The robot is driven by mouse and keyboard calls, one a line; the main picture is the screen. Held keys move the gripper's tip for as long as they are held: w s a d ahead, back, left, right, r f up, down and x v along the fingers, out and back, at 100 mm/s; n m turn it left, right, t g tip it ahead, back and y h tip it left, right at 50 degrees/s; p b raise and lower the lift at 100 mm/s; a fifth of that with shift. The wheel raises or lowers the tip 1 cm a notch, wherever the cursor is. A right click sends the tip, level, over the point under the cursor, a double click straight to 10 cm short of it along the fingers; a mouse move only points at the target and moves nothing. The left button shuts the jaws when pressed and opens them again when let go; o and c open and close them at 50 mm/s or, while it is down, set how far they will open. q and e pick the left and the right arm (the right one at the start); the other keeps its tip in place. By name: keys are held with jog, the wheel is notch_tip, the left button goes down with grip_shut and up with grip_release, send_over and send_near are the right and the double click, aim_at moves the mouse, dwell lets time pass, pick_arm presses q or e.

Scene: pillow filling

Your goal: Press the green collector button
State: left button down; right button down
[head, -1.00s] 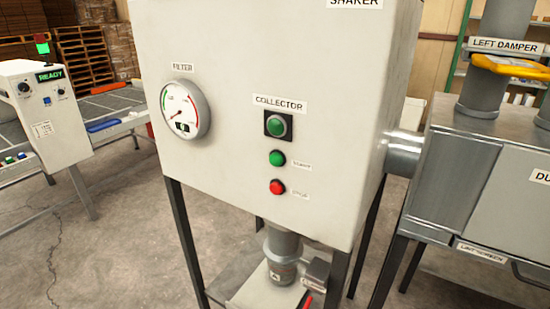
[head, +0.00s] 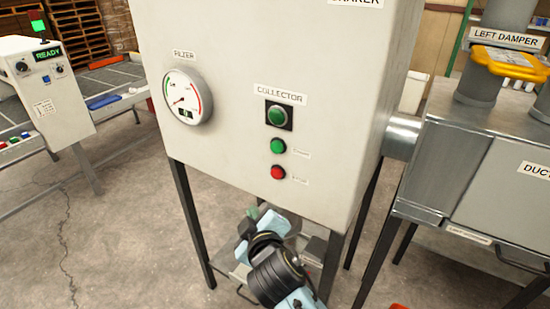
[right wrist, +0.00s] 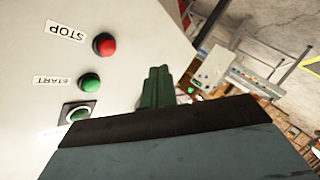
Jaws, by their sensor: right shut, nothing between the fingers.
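The COLLECTOR panel is on the front of a tall cream cabinet (head: 235,150). Under its label is a large round button, dark green in a black square frame (head: 278,115). Below it are a small green START button (head: 278,146) and a red STOP button (head: 278,172). In the right wrist view the red button (right wrist: 104,44), green START button (right wrist: 90,82) and framed button (right wrist: 78,113) show rotated, left of my right gripper (right wrist: 157,85). Its dark green fingers are shut and empty, apart from the buttons. In the head view my right arm is below the cabinet's front. My left gripper is out of view.
A round FILTER gauge (head: 187,97) sticks out at the panel's left. A grey duct unit (head: 480,165) stands at the right with a yellow-handled LEFT DAMPER (head: 510,62). A READY console (head: 45,95) stands at the left. Concrete floor in front is open.

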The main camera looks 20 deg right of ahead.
aim_at(277, 147)
notch_tip(277, 147, up, 10)
jog(key=a+t, duration=0.1)
jog(key=t, duration=0.1)
jog(key=shift+w+f+n+h, duration=0.25)
jog(key=shift+w+n+h, duration=0.05)
jog(key=shift+w, duration=0.1)
jog(key=w+d+p, duration=0.1)
jog(key=w+d, duration=0.4)
jog(key=d, duration=0.2)
jog(key=shift+w, duration=0.2)
jog(key=shift+w, duration=0.1)
dwell(1.6)
jog(key=shift+w+d+p, duration=0.2)
jog(key=shift+d+p, duration=0.1)
jog(key=shift+p, duration=0.1)
